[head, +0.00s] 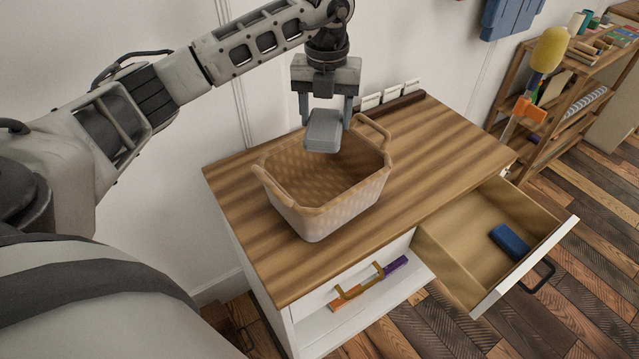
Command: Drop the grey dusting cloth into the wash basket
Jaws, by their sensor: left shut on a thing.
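My left gripper (325,108) points down over the wash basket and is shut on the grey dusting cloth (323,131), a folded grey block. The cloth hangs between the fingers at about the basket's far rim in the picture; how high it is over the basket floor is hard to tell. The wash basket (322,222) is tan and woven, with two raised handles, and stands upright on the wooden cabinet top (440,147). The part of the basket that I see inside looks empty. My right gripper is not in view.
An open drawer (465,262) at the right holds a blue block-like item (510,242). White cards stand in a dark rack (390,107) at the back. The cabinet top right of the basket is clear.

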